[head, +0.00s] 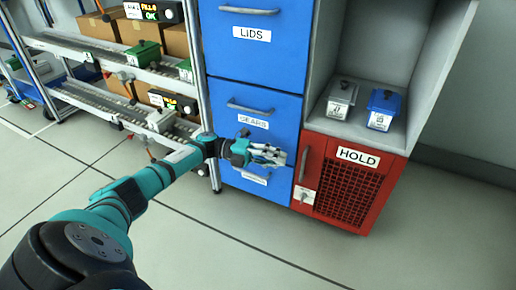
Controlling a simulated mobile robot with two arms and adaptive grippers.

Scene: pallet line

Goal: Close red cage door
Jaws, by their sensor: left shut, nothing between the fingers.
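The red cage door (347,198) has a dark mesh panel and a white HOLD label. It is at the right, below an open grey shelf. It looks about flush with the red cabinet front, but I cannot tell whether a small gap is left. A grey vertical handle (303,165) is near its left edge, with a pale latch plate (304,196) below. My left gripper (280,157) is shut and empty. It shows in front of the blue drawers, just left of the door handle; I cannot tell whether it touches anything. My right gripper is out of view.
Blue drawers (252,50) labelled LIDS and GEARS stand left of the cage. A grey box (340,100) and a blue box (382,110) sit on the grey shelf (409,140). A roller rack (100,99) with boxes is at the left. The floor in front is clear.

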